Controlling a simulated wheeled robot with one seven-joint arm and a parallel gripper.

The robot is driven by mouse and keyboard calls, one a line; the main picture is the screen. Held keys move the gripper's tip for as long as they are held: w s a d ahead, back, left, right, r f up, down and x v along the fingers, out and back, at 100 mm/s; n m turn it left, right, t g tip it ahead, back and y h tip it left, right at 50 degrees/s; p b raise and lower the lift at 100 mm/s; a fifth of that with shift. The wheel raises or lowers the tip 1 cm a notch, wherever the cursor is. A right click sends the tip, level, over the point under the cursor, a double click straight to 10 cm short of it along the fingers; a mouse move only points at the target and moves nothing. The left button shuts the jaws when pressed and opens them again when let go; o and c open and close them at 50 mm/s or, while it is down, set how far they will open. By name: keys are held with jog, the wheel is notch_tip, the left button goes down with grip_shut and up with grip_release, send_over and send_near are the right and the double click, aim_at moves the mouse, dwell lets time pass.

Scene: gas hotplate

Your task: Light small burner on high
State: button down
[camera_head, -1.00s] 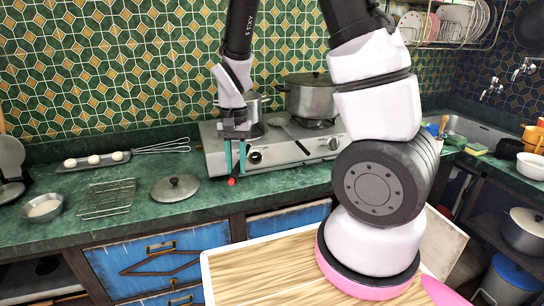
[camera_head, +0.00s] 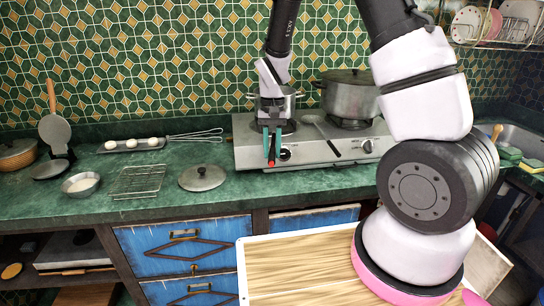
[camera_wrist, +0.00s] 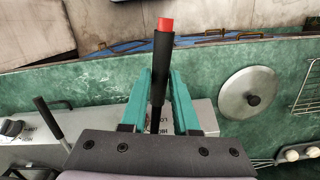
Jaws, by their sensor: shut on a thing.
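The gas hotplate (camera_head: 310,156) stands on the green counter with a left knob (camera_head: 285,153) and a right knob (camera_head: 367,146). My gripper (camera_head: 272,140) is at the hotplate's front, just left of the left knob in the head view. Its teal fingers are shut on a black stick with a red end (camera_head: 271,161). In the wrist view the black stick (camera_wrist: 159,65) sticks out between the fingers. The fingers hide part of the printed panel there. The right knob (camera_wrist: 10,127) also shows in the wrist view. I see no flame.
A loose lid (camera_head: 203,178), wire rack (camera_head: 138,181) and bowl (camera_head: 81,185) sit left on the counter.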

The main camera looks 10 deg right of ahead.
aim_at(273, 143)
jog(key=w, duration=0.2)
jog(key=w+d, duration=0.1)
jog(key=w, duration=0.5)
jog(key=shift+w+d+f, duration=0.2)
jog(key=shift+w+d, duration=0.05)
jog(key=shift+d, duration=0.1)
jog(key=shift+w, duration=0.2)
jog(key=shift+w+d, duration=0.1)
jog(key=shift+w, duration=0.2)
jog(key=shift+s, duration=0.7)
jog(key=s+a, duration=0.1)
jog(key=s, duration=0.4)
jog(key=s+a+r, duration=0.1)
jog(key=s, duration=0.5)
jog(key=s+a+r, duration=0.1)
jog(key=s, duration=0.4)
jog(key=shift+s+a+r, duration=0.1)
jog(key=shift+s+a, duration=0.2)
jog(key=shift+w+a, duration=0.1)
